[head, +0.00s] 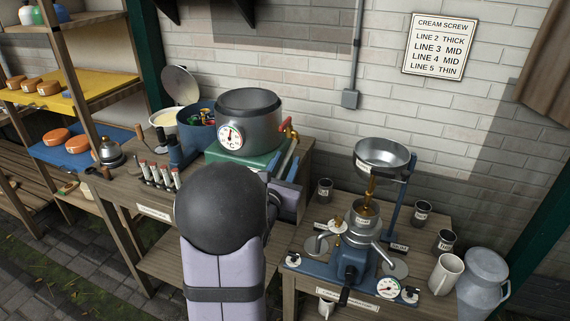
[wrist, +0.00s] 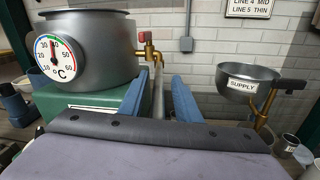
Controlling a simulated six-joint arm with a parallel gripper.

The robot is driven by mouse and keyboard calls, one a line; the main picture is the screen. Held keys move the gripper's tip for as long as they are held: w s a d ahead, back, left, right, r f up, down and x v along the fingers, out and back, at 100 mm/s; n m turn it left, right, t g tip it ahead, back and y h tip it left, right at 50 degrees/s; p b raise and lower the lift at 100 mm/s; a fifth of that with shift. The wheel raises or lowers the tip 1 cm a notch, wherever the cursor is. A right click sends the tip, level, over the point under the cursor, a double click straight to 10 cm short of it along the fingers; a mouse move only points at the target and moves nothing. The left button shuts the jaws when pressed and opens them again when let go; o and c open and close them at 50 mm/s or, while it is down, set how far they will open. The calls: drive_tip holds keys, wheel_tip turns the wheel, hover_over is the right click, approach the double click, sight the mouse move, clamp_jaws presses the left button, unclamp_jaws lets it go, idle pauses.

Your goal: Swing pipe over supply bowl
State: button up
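The supply bowl (head: 382,157) is a grey metal bowl on a blue stand above the separator at the right. Its SUPPLY label shows in the wrist view (wrist: 250,76). The pipe (wrist: 157,80) is a thin grey tube at the brass tap with the red handle, beside the steel vat, and is apart from the bowl. My gripper (wrist: 161,76) has two blue fingers spread apart, with the pipe between them and space at the right finger. In the head view my gripper (head: 290,163) is at the vat's right side, and my arm partly hides it.
The steel vat (head: 247,120) with a dial thermometer stands on a green base left of the gripper. The blue separator (head: 345,258) stands below the bowl. Cups and a milk can (head: 484,275) stand at the right. The space between tap and bowl looks clear.

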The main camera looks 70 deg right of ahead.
sight(278, 177)
drive_tip(key=a, duration=0.1)
drive_tip(key=a+b, duration=0.1)
drive_tip(key=a, duration=0.1)
drive_tip(key=a+b, duration=0.1)
drive_tip(key=a, duration=0.1)
drive_tip(key=shift+s+a+f, duration=0.15)
drive_tip(key=shift+s+f, duration=0.05)
drive_tip(key=shift+s, duration=0.05)
drive_tip(key=a+b, duration=0.2)
drive_tip(key=b, duration=0.1)
drive_tip(key=shift+s+r, duration=0.15)
idle(0.4)
